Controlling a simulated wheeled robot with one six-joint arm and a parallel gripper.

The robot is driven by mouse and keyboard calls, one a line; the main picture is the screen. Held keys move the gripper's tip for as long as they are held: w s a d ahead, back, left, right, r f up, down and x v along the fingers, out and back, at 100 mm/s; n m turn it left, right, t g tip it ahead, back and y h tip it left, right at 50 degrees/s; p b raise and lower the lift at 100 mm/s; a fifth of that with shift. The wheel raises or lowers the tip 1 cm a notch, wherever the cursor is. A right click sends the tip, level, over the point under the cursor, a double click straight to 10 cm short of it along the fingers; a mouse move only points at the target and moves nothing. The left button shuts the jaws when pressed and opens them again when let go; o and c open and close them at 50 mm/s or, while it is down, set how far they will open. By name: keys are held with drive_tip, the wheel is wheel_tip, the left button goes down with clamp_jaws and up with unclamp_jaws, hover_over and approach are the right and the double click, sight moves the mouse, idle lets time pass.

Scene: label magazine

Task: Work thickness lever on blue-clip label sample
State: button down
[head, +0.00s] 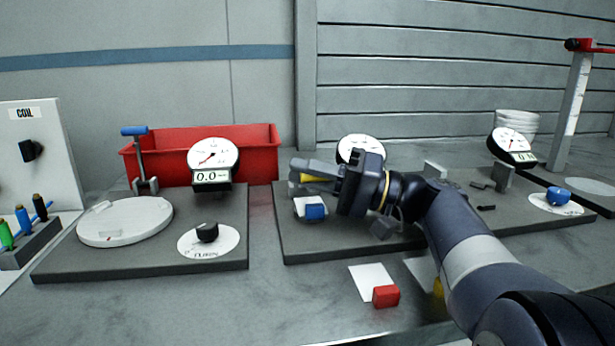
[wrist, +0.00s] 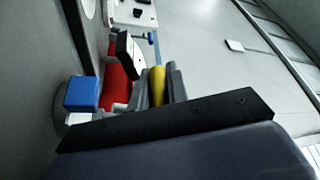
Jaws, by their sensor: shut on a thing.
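My gripper (head: 303,172) is over the middle grey base plate, its fingers shut on a yellow bar that looks like the lever's handle (head: 311,178). In the wrist view the yellow handle (wrist: 157,86) shows between the two grey fingers. The blue-clip label sample (head: 315,212) lies just below the gripper, its blue clip to the right and its white label to the left. The blue clip (wrist: 82,93) is left of the fingers in the wrist view. The middle dial (head: 358,146) is partly hidden by my gripper, and its readout is covered.
At left, another plate carries a dial reading 0.0 (head: 212,160), a blue-handled lever (head: 134,131) and a black knob (head: 207,232). A red bin (head: 262,150) stands behind. A red-clip sample (head: 385,296) lies in front. A blue piece (head: 558,196) sits at right.

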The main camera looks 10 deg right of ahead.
drive_tip(key=shift+f, duration=0.1)
idle(0.3)
drive_tip(key=c, duration=1.4)
unclamp_jaws()
drive_tip(key=shift+o, duration=0.2)
